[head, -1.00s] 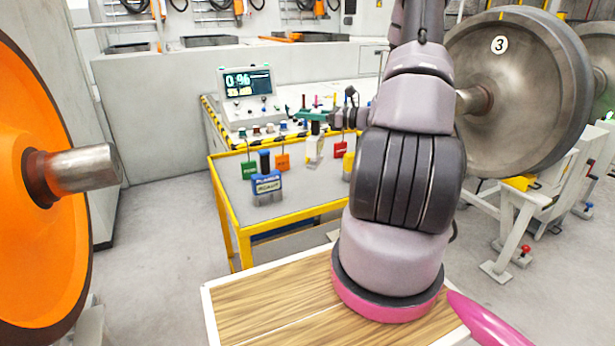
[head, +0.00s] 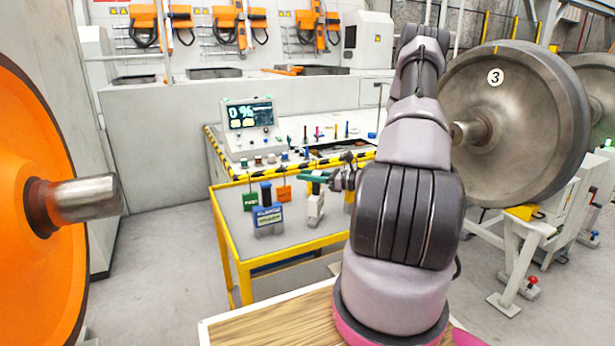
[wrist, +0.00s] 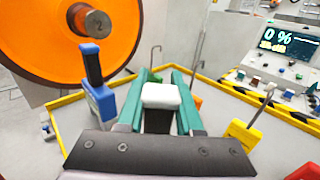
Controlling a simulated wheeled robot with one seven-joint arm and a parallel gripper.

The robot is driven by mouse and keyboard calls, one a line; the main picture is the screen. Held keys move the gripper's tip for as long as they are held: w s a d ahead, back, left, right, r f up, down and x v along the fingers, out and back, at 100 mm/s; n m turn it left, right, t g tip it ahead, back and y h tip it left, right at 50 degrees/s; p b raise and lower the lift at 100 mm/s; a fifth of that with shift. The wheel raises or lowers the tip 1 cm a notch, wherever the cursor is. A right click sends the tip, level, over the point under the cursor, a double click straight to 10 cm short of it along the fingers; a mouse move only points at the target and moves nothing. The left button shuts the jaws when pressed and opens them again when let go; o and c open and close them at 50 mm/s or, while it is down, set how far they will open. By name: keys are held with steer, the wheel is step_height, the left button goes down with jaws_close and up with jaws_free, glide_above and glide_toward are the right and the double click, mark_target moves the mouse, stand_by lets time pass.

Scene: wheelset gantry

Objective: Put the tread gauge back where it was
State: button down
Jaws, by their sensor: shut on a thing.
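A small whitish gauge (head: 316,207) is in my gripper (head: 318,178), over the grey top of the yellow-edged table (head: 300,236). I take it for the tread gauge; no readable label shows on it. My gripper's green fingers are shut on its upper part. In the wrist view its white top (wrist: 162,96) sits between the green fingers (wrist: 163,105). Its lower end is close to the table top; I cannot tell whether it touches. A blue gauge with a label (head: 268,216) stands upright to its left, apart from it.
A green tag (head: 250,201) and an orange tag (head: 284,194) are near the table's back edge. A console with a screen (head: 249,115) stands behind. An orange wheel (head: 30,260) is at the left.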

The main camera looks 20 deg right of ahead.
steer(key=c, duration=0.6)
jaws_free()
steer(key=shift+o, duration=0.2)
steer(key=v, duration=1.1)
steer(key=s+a+r+n+g+h, duration=0.1)
steer(key=s+a+r+n+g, duration=0.2)
steer(key=a+r+n+g, duration=0.35)
steer(key=s+a+r+n+g+h, duration=0.2)
steer(key=s+a+r+n+g, duration=0.15)
steer(key=a+r+n, duration=0.4)
steer(key=s+a+r+n+t+h, duration=0.2)
steer(key=s+a+r+n+h, duration=0.1)
steer(key=s+r, duration=0.3)
steer(key=s+a+r+n+t+h, duration=0.3)
steer(key=s+r, duration=0.4)
steer(key=r, duration=0.3)
steer(key=shift+s+a+r+n+h, duration=0.35)
steer(key=shift+a+n+h, duration=0.3)
steer(key=shift+n+h, duration=0.45)
